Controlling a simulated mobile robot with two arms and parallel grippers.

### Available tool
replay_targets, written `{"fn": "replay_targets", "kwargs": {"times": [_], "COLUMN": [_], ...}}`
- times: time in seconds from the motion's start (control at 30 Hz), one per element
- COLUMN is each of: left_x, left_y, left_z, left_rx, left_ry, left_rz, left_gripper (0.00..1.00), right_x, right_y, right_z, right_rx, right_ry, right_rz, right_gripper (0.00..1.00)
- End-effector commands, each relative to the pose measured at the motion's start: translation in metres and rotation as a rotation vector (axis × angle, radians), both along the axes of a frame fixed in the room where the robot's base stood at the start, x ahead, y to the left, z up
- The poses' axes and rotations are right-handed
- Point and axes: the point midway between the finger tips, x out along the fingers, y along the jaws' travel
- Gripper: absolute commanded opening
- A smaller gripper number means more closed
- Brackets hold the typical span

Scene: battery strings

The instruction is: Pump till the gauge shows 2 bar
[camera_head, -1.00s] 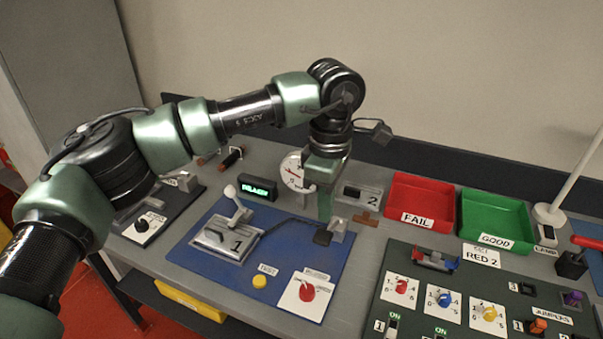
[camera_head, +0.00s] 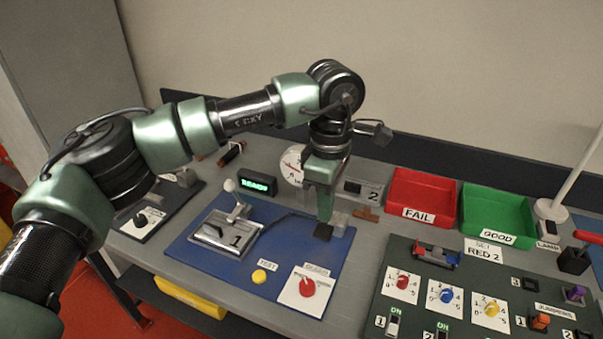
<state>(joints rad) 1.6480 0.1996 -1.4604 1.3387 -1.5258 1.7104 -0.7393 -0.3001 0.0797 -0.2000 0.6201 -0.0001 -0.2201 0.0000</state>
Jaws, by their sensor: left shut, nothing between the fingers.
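A round white dial gauge (camera_head: 290,163) stands at the back of the blue board. My left gripper hides its right part. Some red shows on its face, but I cannot read the value. My left gripper (camera_head: 325,218) is shut and empty, pointing down just above a small black block (camera_head: 323,232). I cannot tell whether it touches the block. A dark cable runs from the block toward a grey unit marked 1 (camera_head: 222,234), which has a white-knobbed lever (camera_head: 231,187). I cannot tell which part is the pump. My right gripper is not in view.
The blue board (camera_head: 190,255) also carries a yellow button (camera_head: 259,277) and a red knob (camera_head: 307,287). A green display (camera_head: 257,184) reads READY. Red (camera_head: 422,185) and green (camera_head: 497,213) trays stand right of the gripper. A dark panel with knobs (camera_head: 385,310) fills the front right.

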Motion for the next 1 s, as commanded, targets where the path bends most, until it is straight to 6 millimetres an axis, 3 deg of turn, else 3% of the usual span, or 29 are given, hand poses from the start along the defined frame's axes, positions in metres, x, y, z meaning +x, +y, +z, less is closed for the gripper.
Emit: {"fn": "replay_targets", "kwargs": {"times": [1.0], "left_x": [-0.004], "left_y": [0.002], "left_z": [-0.049], "left_rx": [-0.002], "left_ry": [-0.002], "left_rz": [0.002], "left_gripper": [0.00], "right_x": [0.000], "right_y": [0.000], "right_z": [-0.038], "right_rx": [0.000], "right_ry": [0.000], "right_rz": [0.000], "right_gripper": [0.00]}}
